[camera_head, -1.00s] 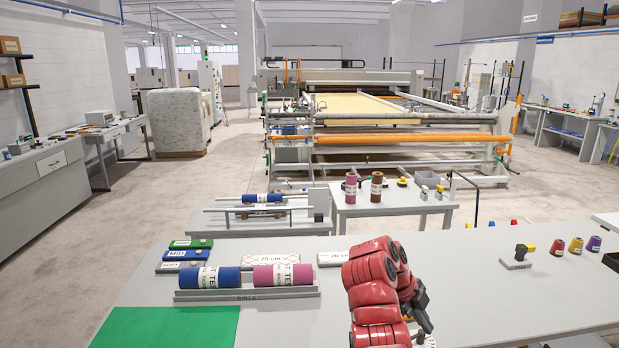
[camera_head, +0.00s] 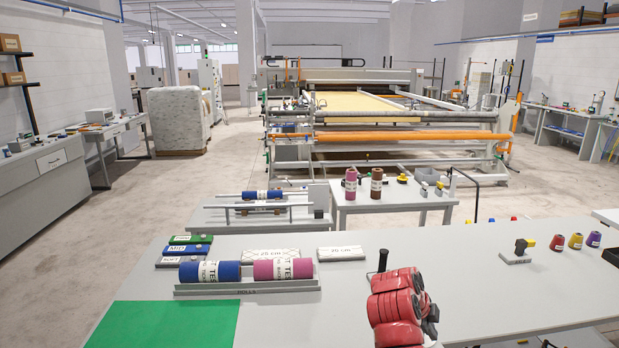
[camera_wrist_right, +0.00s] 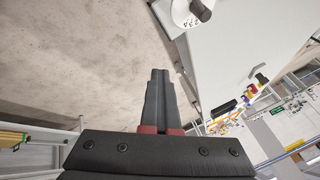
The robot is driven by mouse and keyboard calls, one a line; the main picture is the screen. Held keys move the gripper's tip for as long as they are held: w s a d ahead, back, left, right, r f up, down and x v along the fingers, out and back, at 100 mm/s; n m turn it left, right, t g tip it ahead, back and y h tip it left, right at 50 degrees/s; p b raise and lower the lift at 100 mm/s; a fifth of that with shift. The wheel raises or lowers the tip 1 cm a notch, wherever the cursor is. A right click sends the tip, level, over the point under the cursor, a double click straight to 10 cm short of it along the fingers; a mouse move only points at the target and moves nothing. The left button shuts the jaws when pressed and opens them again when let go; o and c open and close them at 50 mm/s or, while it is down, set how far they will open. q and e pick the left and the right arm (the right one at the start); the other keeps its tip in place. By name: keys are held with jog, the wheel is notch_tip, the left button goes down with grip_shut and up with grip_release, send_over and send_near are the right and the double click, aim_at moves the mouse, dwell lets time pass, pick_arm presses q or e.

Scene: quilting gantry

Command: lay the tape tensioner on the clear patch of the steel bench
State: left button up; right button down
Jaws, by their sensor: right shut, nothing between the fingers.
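A white round piece with dark markings and a black knob (camera_wrist_right: 200,10) lies at the bench edge in the right wrist view; it may be the tape tensioner, but I cannot be sure. In the head view a black upright handle (camera_head: 383,260) shows just behind my red right arm; its base is partly hidden. My right gripper (camera_wrist_right: 160,72) is shut and empty, apart from the white piece. In the head view its dark end (camera_head: 431,322) is largely hidden by the arm. The grey bench (camera_head: 465,285) has a clear area right of the arm. My left gripper is out of view.
A rack (camera_head: 250,289) with blue and magenta rolls stands left, by a green mat (camera_head: 165,324). A small grey device (camera_head: 517,255) and several coloured cones (camera_head: 576,241) stand right. A smaller table (camera_head: 392,201) is behind the bench.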

jog(key=s+f+n+t+y+b, duration=0.3)
jog(key=f+n+t+y+b, duration=0.15)
jog(key=f+n, duration=0.75)
jog(key=s+a+f+n+g+y+b, duration=0.1)
jog(key=s+a+f+n+y, duration=0.1)
jog(key=s+a+n, duration=0.4)
jog(key=s+a+f+n+g+y+b, duration=0.1)
jog(key=s+a+f+n+y+b, duration=0.1)
jog(key=s+a+n, duration=0.4)
jog(key=shift+s+a+f+y, duration=0.55)
jog(key=shift+s+f+y, duration=0.3)
jog(key=shift+s+y, duration=0.45)
